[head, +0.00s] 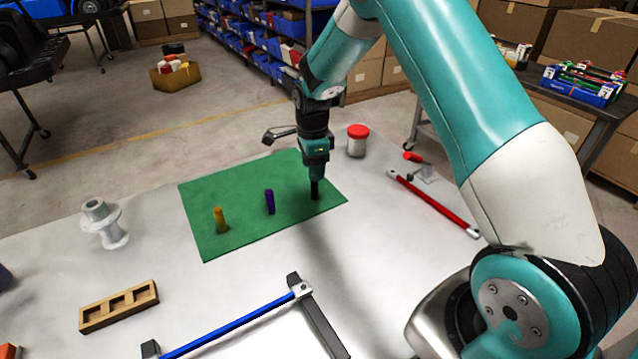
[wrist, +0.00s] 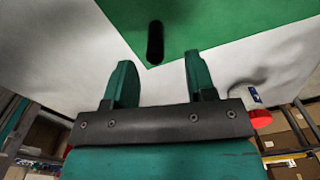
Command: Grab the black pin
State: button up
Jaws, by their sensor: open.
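The black pin (head: 315,190) stands on the right part of the green mat (head: 240,231), directly below my gripper (head: 316,176) in the head view. In the wrist view the black pin (wrist: 155,42) shows just beyond the two teal fingers of my gripper (wrist: 158,75), between their lines and apart from both. The fingers are spread and hold nothing. The pin's top is partly hidden by the gripper in the head view.
A purple pin (head: 270,201) and a yellow pin (head: 221,220) stand on the mat to the left. A red-lidded jar (head: 357,141) stands behind right, and a red bar (head: 435,204) lies on the right. A wooden block (head: 119,306) and a blue-handled frame (head: 230,328) lie in front.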

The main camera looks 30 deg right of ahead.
aim_at(315, 198)
jog(key=shift+s+f+p, duration=0.15)
jog(key=shift+f+p, duration=0.3)
jog(key=shift+f, duration=1)
jog(key=shift+s+f+p, duration=0.15)
jog(key=shift+f+p, duration=0.3)
jog(key=shift+f, duration=1)
jog(key=shift+c, duration=0.3)
grip_shut()
